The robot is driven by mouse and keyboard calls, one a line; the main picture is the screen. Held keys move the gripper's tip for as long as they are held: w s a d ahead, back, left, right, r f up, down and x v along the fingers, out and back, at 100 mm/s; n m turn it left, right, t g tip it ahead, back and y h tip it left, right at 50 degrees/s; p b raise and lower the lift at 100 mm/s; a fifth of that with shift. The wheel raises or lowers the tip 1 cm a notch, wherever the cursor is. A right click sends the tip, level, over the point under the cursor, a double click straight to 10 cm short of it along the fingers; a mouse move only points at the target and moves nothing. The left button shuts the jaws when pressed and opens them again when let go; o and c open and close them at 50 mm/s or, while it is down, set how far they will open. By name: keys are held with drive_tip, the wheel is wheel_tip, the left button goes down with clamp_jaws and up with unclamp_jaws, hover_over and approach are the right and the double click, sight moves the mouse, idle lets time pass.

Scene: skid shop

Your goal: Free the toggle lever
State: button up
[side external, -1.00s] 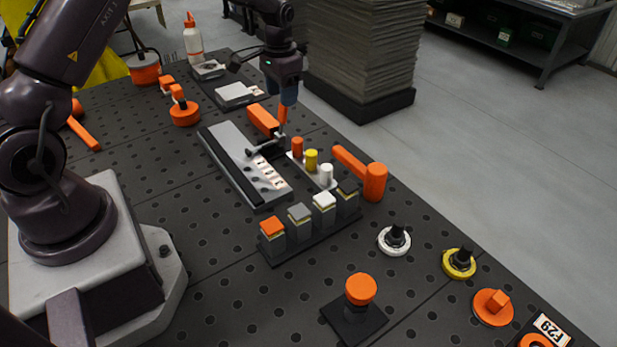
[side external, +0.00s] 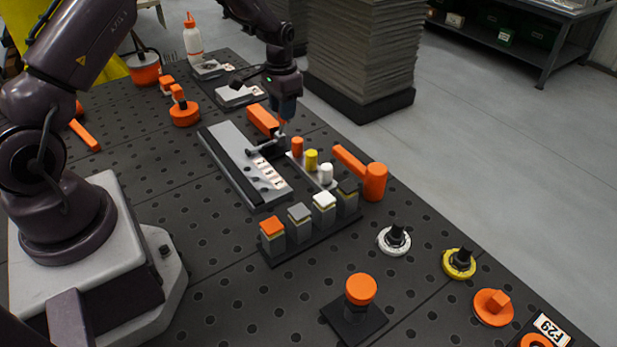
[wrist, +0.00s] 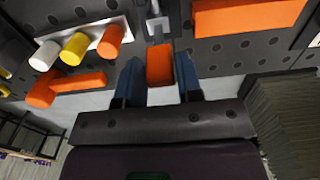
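The toggle lever's orange grip (wrist: 160,65) sits between my gripper's two blue fingers in the wrist view, with its grey stem (wrist: 155,25) beyond. In the side view my gripper (side external: 284,116) is pointed down over the lever. The metal stem (side external: 282,130) shows below the fingers, while the grip is hidden by them. The fingers are close to both sides of the grip; I cannot tell whether they touch it. The lever stands at the grey plate (side external: 228,150), by a dark crossbar (side external: 262,149).
Orange, yellow and white cylinders (side external: 311,160) stand close by on a pale strip. An orange block (side external: 262,119) lies behind the lever, and an orange hammer-shaped piece (side external: 374,181) is to the right. A row of capped blocks (side external: 299,226) stands in front.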

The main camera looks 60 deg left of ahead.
drive_tip(key=shift+c, duration=1.1)
drive_tip(key=shift+w, duration=0.5)
drive_tip(key=shift+w+f, duration=0.2)
drive_tip(key=shift+w, duration=0.3)
drive_tip(key=shift+w+f, duration=0.1)
drive_tip(key=shift+w, duration=0.4)
